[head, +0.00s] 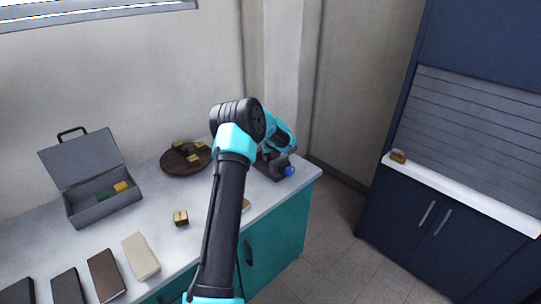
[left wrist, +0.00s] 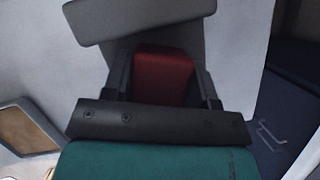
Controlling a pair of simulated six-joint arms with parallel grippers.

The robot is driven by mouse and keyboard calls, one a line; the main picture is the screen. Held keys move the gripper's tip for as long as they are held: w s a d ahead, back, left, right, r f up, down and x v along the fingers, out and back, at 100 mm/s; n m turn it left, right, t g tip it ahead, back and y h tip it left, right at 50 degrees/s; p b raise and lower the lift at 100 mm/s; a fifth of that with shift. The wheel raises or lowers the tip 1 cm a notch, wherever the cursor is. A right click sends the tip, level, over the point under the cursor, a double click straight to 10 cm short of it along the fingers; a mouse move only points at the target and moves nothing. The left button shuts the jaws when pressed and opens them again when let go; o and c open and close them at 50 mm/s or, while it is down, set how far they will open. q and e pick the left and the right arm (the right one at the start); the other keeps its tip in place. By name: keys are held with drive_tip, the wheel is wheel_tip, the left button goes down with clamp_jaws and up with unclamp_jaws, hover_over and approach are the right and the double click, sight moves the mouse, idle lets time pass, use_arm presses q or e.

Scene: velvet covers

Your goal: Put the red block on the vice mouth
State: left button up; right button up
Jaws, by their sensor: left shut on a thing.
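The red block (left wrist: 163,78) is between the fingers of my left gripper (left wrist: 160,85) in the left wrist view, and the gripper is shut on it. In the head view my left arm hides the block and most of the gripper (head: 268,152). The grey vice (head: 283,166) with a blue knob stands near the right end of the bench, and the gripper is at it. A grey part that looks like the vice (left wrist: 140,16) shows beyond the block. I cannot tell whether block and vice touch. My right gripper is not in view.
An open grey toolbox (head: 100,207) holds a green and a yellow block. A round brown tray (head: 172,168) carries several yellowish pieces. A small yellow block (head: 181,218) and several flat covers (head: 140,256) lie toward the front. The bench ends just right of the vice.

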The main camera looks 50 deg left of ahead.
use_arm(q)
drive_tip(key=shift+f, duration=0.6)
drive_tip(key=o, duration=1.1)
drive_tip(key=v, duration=1.7)
drive_tip(key=shift+r, duration=0.2)
